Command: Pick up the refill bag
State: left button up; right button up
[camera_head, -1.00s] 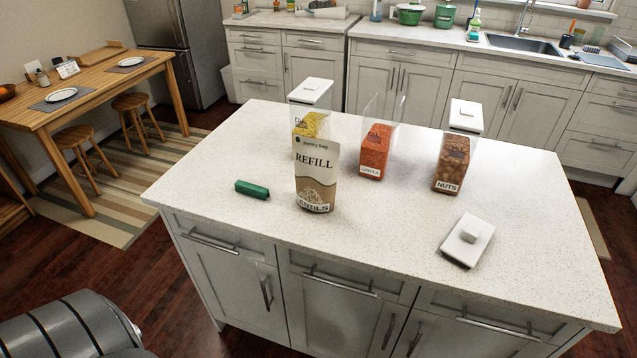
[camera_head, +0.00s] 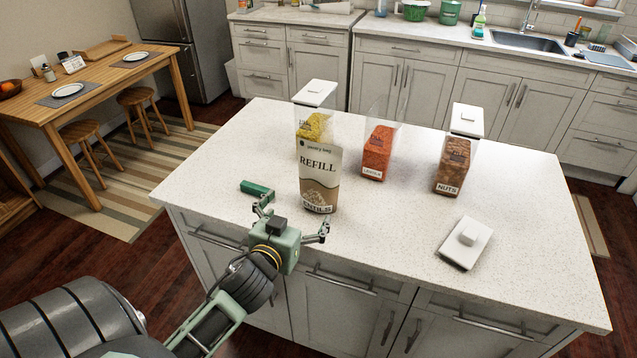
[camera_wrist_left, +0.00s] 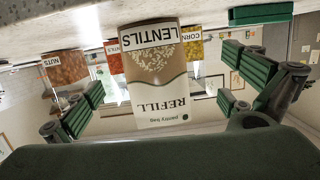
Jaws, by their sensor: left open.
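The refill bag (camera_head: 320,181) stands upright on the white island counter, brown and cream with "REFILL" and a lentils label. It also shows upside down in the left wrist view (camera_wrist_left: 154,75), between the open fingers and beyond them. My left gripper (camera_head: 292,217) is open and empty at the counter's front edge, just in front of the bag and apart from it. Its padded fingers show in the left wrist view (camera_wrist_left: 163,90) on either side of the bag. My right gripper is in neither current view.
Behind the bag stand a corn container (camera_head: 315,120), an open lentils container (camera_head: 377,150) and a nuts container (camera_head: 455,155). A white lid (camera_head: 465,245) lies at the right. A green block (camera_head: 257,188) lies left of the bag. The counter's right side (camera_head: 540,230) is clear.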

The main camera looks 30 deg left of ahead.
aim_at(315, 173)
pick_arm(q)
jog(key=w+r+t, duration=0.2)
jog(key=r, duration=0.1)
jog(key=w+a+r+t+h, duration=0.1)
jog(key=r, duration=0.1)
jog(key=shift+m, duration=0.3)
jog(key=shift+w+r, duration=0.2)
jog(key=shift+w, duration=0.1)
jog(key=w+p, duration=0.1)
jog(key=w, duration=0.3)
jog(key=w+p, duration=0.1)
jog(key=w, duration=0.1)
jog(key=shift+w+a+p, duration=0.2)
jog(key=shift+a+p, duration=0.05)
jog(key=shift+p, duration=0.05)
jog(key=shift+w+f, duration=0.2)
jog(key=shift+w, duration=0.15)
jog(key=shift+s, duration=0.1)
jog(key=c, duration=1.9)
jog(key=shift+r, duration=0.15)
jog(key=shift+c, duration=0.2)
